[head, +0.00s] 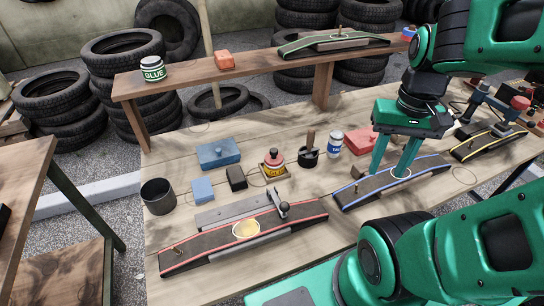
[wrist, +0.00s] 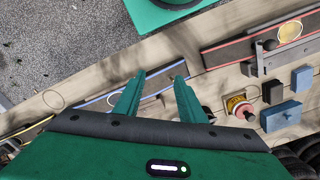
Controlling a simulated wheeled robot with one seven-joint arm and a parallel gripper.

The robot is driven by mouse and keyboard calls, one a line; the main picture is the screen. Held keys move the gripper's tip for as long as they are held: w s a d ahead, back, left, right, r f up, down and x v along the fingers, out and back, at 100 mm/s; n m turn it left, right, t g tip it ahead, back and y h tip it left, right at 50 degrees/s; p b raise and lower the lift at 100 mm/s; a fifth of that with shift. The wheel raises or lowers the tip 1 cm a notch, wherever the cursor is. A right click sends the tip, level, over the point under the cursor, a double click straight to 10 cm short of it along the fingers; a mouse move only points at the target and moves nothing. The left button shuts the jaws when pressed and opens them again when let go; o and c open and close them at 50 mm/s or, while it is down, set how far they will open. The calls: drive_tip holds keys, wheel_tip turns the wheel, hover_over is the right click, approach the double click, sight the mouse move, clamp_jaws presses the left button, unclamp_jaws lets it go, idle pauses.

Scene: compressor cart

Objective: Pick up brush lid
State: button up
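A yellow can (head: 272,170) stands on the bench in the middle of the head view, with a red lid (head: 273,155) on top, which I take as the brush lid; any brush under it is hidden. In the wrist view the red lid (wrist: 244,111) and yellow can (wrist: 234,102) show right of my fingers. My gripper (head: 388,174) is open and empty, pointing down over the blue-edged strip, well to the right of the can. In the wrist view my gripper (wrist: 160,75) also shows two separate fingers with nothing between them.
A black pot (head: 309,157) with a wooden handle and a white-blue bottle (head: 335,143) stand between the can and my gripper. Blue blocks (head: 218,153), a dark block (head: 236,178) and a red-edged strip (head: 190,256) lie nearby. A raised shelf (head: 190,77) runs behind.

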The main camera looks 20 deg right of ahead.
drive_tip(key=shift+o, duration=0.5)
drive_tip(key=m, duration=0.9)
hover_over(274, 149)
drive_tip(key=s, duration=0.1)
wheel_tip(274, 149, down, 3)
drive_tip(key=shift+a+f, duration=0.1)
drive_tip(key=shift+a, duration=0.05)
drive_tip(key=shift+w+f, duration=0.2)
drive_tip(key=shift+f, duration=1.05)
drive_tip(key=shift+w+f, duration=0.2)
drive_tip(key=shift+f, duration=1.05)
clamp_jaws()
